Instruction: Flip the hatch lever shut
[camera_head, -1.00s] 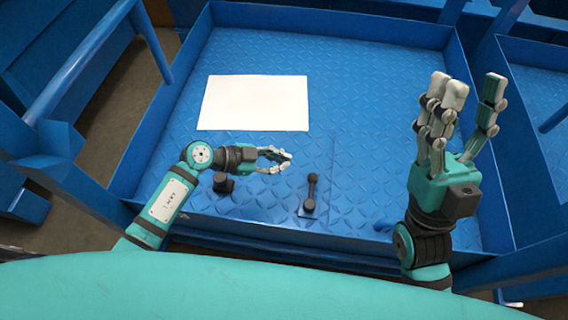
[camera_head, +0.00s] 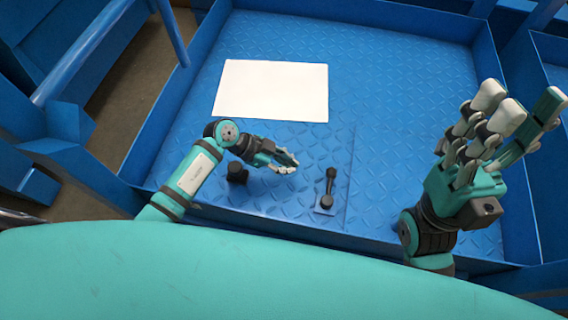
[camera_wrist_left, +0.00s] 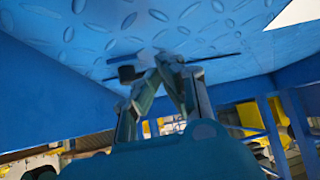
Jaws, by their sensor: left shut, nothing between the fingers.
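The hatch lever (camera_head: 330,183) is a dark bar with rounded ends, on a small base on the blue tread-plate surface near the front edge. Its bar points away from me. My left gripper (camera_head: 295,166) is shut and empty, left of the lever's far end, with a gap in the picture. In the left wrist view the fingertips (camera_wrist_left: 168,58) meet, and a dark bar (camera_wrist_left: 213,57) shows beyond them; I cannot tell for sure which part it is. My right gripper (camera_head: 525,100) has its fingers spread, raised at the right, away from the lever.
A dark knob-like block (camera_head: 237,173) stands left of the lever, close to my left wrist. A white sheet (camera_head: 271,91) lies further back. Blue walls (camera_head: 160,120) rim the tray-like surface. A thin seam runs just right of the lever. The back right is clear.

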